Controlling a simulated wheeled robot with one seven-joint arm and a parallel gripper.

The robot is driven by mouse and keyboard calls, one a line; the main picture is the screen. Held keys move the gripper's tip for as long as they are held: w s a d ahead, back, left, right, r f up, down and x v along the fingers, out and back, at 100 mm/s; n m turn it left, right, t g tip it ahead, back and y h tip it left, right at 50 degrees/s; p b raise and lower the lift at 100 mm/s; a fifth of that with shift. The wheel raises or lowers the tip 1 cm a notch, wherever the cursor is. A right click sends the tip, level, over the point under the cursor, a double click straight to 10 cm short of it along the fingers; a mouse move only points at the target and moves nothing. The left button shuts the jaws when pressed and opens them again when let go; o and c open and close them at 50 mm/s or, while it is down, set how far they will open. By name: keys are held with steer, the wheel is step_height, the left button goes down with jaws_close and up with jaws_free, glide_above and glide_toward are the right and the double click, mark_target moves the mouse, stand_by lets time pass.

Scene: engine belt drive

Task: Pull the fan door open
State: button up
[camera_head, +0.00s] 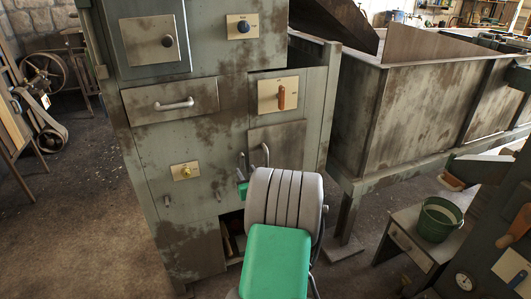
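A tall, worn grey-green cabinet (225,105) fills the middle. No readable label marks the fan door. A small grey door panel (288,140) sits low on the cabinet's right side, under an orange lever, and appears shut. A curved metal handle (265,152) shows at its left part. My gripper (243,165) is close by, just left of this handle, mostly hidden behind my grey and green arm links. I cannot tell whether it touches the handle or whether its fingers are open.
Below is a dark opening (233,240). A large trough (420,105) stands right; a green bucket (438,219) sits lower right.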

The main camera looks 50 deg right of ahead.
mark_target(267, 158)
steer(key=s+d+m+h, duration=0.2)
steer(key=s+d+h, duration=0.1)
steer(key=s+d, duration=0.3)
steer(key=shift+g, duration=0.3)
steer(key=x, duration=0.5)
steer(key=p+x, duration=0.1)
steer(key=x, duration=0.1)
steer(key=shift+w+d+r, duration=0.3)
steer(key=shift+r, duration=0.1)
jaws_close()
